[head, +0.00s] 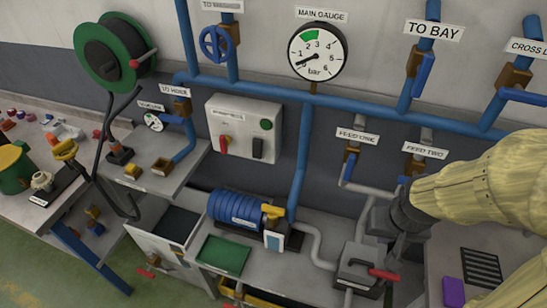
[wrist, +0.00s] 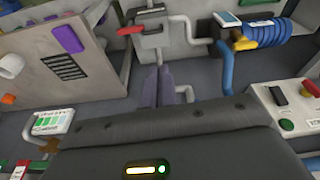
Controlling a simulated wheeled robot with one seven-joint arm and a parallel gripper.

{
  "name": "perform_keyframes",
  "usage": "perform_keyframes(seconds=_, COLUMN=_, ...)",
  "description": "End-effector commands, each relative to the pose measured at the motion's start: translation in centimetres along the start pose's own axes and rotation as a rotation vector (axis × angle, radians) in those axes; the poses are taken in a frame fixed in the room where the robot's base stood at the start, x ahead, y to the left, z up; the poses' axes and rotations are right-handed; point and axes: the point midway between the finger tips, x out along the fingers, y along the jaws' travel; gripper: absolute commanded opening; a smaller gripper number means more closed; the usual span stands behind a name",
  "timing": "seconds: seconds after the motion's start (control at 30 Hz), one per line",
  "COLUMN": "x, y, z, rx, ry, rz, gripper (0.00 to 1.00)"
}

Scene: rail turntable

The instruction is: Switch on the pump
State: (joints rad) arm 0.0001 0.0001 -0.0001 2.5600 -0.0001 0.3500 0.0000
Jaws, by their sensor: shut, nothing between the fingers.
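The pump (head: 238,209) is a blue ribbed motor on the lower bench in the head view. It also shows at the upper right of the wrist view (wrist: 262,36). The box (wrist: 275,108) is at the right edge of the wrist view, turned around. My gripper (wrist: 165,74) is shut and empty, away from the box. In the head view it is by the feed pipes, right of the box and pump, partly hidden by my arm.
Blue pipes (head: 300,155) run along and down the wall. A valve with a red handle (head: 383,274) stands on the lower bench near my gripper. The main gauge (head: 317,52) needle points to its low end. A green hose reel (head: 110,52) hangs at left.

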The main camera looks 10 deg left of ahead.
Motion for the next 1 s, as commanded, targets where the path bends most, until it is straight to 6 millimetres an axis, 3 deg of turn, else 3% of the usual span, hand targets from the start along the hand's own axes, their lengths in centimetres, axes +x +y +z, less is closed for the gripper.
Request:
perform_keyframes(seconds=0.4, x=0.1, y=0.0, z=0.0, rx=-0.002, ry=0.001, rz=0.000, gripper=0.00)
perform_keyframes(seconds=0.57, x=1.8, y=-0.7, z=-1.3, rx=-0.084, ry=0.052, rz=-0.002, gripper=0.00)
perform_keyframes(seconds=0.77, x=7.2, y=-4.2, z=-6.3, rx=-0.420, ry=0.263, rz=0.008, gripper=0.00)
perform_keyframes(seconds=1.0, x=13.0, y=-12.5, z=-12.9, rx=-0.950, ry=0.638, rz=0.079, gripper=0.00)
